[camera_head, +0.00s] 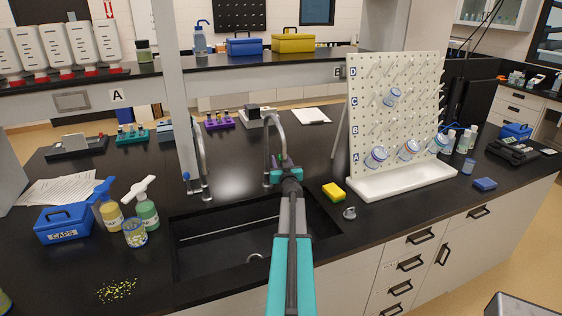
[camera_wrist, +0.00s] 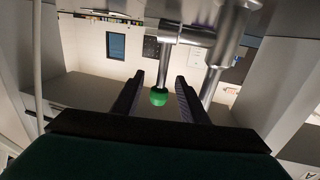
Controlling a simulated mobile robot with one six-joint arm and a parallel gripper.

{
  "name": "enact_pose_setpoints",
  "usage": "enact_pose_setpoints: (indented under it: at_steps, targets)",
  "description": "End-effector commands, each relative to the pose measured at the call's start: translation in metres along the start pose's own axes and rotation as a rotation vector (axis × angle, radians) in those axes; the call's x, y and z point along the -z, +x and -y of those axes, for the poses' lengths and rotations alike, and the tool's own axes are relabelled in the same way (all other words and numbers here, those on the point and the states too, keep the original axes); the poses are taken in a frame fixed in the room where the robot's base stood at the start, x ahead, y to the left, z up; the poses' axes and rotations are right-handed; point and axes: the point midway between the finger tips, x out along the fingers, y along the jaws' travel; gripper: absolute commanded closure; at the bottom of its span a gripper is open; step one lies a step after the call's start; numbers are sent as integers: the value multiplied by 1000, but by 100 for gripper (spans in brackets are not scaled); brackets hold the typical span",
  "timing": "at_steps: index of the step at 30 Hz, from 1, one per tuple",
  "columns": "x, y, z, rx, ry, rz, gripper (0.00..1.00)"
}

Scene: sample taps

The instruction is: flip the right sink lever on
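The right sink tap (camera_head: 270,150) is a curved metal spout at the back edge of the sink. My gripper (camera_head: 284,173) is in front of it and hides its base and lever in the head view. In the wrist view, a green knob (camera_wrist: 158,97) on a short metal stem, seemingly the lever's end, hangs from the tap's metal body (camera_wrist: 190,35). My gripper (camera_wrist: 158,92) is open, with one dark finger on each side of the knob. Gaps show on both sides, so neither finger appears to touch it.
The black sink basin (camera_head: 220,245) lies below my arm. A left tap (camera_head: 203,165) with blue parts stands beside a grey post (camera_head: 178,100). A yellow sponge (camera_head: 334,192) and white pegboard (camera_head: 395,115) stand to the right. Bottles and a blue caps box (camera_head: 64,226) are left.

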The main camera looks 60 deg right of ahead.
Motion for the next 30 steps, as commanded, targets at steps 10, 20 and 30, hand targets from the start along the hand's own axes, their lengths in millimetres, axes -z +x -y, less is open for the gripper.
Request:
enact_pose_setpoints:
  at_steps: [10, 20, 30]
  targets:
    - [0, 0, 0, 1, 0, 0, 99]
    - [-2, -1, -2, -2, 1, -5, 100]
    - [-4, -4, -18, -18, 9, -41, 100]
